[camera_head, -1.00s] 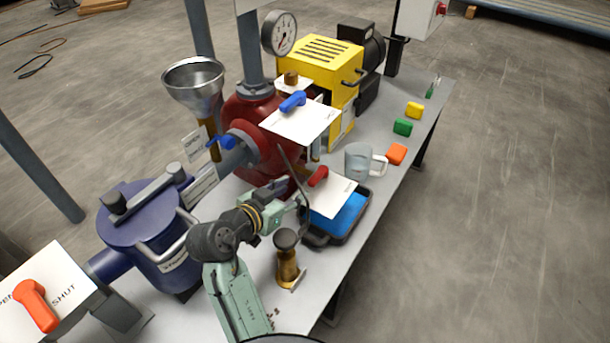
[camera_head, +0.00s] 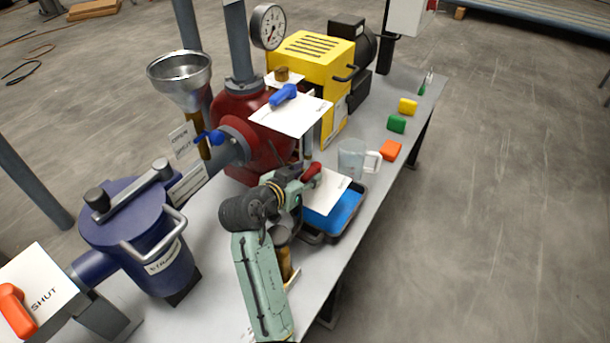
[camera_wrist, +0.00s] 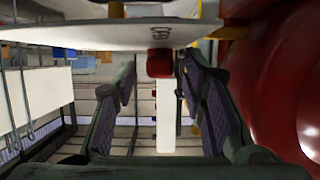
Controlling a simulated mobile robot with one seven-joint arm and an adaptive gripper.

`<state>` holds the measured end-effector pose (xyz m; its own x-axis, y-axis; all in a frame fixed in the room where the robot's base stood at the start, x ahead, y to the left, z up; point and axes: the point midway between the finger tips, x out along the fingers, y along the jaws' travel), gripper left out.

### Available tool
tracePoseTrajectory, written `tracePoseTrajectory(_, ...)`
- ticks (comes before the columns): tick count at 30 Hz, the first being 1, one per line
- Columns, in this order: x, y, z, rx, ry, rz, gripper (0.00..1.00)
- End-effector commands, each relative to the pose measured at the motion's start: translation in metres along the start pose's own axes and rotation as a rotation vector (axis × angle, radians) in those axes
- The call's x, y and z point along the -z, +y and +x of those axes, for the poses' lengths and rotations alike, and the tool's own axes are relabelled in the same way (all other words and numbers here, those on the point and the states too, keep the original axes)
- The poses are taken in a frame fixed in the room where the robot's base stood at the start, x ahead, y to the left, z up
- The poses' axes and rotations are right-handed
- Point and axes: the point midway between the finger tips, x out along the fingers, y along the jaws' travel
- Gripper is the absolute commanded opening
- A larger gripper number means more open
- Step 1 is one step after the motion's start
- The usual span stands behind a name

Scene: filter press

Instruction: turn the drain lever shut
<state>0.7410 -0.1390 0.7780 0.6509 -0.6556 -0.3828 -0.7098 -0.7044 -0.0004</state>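A red lever (camera_head: 312,172), which I take as the drain lever, sits at the edge of a white plate (camera_head: 327,192) above a blue tray. My gripper (camera_head: 306,184) is right beside the lever in the head view; its fingers are partly hidden there. In the wrist view my gripper (camera_wrist: 158,85) is open, with one dark finger on each side. The red lever end (camera_wrist: 160,63) shows between the fingers, just under the white plate (camera_wrist: 100,35). I see a gap on both sides of it, wider on the left. Contact is not visible.
The red pump body (camera_wrist: 275,75) is close on the right in the wrist view. A brass-coloured fitting (camera_head: 281,250) stands under my arm. The bench's right edge is near.

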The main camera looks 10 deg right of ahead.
Motion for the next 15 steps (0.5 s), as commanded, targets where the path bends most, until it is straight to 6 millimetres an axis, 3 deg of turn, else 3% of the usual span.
tracePoseTrajectory(15, -0.0003, -0.0002, -0.0005, 0.0, 0.0, 0.0, 0.04)
